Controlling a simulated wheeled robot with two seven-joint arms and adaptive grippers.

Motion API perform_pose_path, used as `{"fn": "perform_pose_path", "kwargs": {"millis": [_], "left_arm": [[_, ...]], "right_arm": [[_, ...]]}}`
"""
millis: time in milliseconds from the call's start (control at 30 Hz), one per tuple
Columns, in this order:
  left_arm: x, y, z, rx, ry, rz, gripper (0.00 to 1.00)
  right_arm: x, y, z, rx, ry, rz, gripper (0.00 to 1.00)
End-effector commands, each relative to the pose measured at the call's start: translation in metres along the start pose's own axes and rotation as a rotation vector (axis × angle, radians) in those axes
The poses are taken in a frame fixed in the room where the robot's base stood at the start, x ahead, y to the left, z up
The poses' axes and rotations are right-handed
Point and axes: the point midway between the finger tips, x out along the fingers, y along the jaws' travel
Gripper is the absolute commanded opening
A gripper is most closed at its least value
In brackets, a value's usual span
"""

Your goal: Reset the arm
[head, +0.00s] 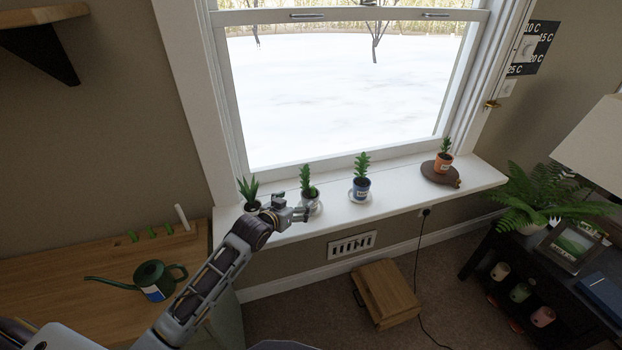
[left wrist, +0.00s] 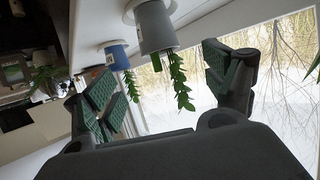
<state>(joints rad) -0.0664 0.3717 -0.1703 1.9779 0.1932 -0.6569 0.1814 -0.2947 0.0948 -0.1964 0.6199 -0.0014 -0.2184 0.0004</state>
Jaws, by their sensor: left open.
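My left arm reaches up from the bottom of the head view to the window sill. My left gripper (head: 292,211) is at the sill's front edge, close to a potted plant in a grey pot (head: 309,203). In the left wrist view, which is upside down, the left gripper (left wrist: 165,88) is open, its green-padded fingers wide apart. The grey pot (left wrist: 155,28) and its leafy plant show beyond and between the fingers, with no visible grip on it. I cannot tell the exact gap to the pot. My right gripper is not in view.
A green watering can (head: 152,279) stands on the wooden desk (head: 60,262). A wooden box (head: 386,294) lies on the floor.

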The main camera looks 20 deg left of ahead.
Motion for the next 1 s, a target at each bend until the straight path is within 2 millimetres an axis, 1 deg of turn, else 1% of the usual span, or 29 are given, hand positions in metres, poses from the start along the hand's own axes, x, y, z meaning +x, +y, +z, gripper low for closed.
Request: {"fn": "perform_pose_path", "kwargs": {"millis": [133,267,367,467,567,600,767,1000], "left_arm": [[-0.001,0.001,0.001,0.000,-0.003,0.000,0.84],[-0.005,0.004,0.009,0.000,-0.027,-0.001,0.84],[-0.013,0.010,0.022,0.001,-0.070,-0.002,0.84],[-0.026,0.018,0.040,0.005,-0.133,-0.006,0.84],[-0.043,0.027,0.061,0.008,-0.210,-0.010,0.84],[-0.051,0.031,0.071,0.009,-0.244,-0.012,0.84],[-0.086,0.043,0.104,0.014,-0.379,-0.019,0.84],[-0.146,0.056,0.146,0.017,-0.582,-0.031,0.84]], "right_arm": [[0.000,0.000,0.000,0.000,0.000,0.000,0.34],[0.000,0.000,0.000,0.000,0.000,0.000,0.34],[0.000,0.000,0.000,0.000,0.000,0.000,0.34],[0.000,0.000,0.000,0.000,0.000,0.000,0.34],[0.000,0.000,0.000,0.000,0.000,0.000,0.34],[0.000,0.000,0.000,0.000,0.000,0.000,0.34],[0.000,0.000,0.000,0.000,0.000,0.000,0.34],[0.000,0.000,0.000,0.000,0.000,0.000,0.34]]}}
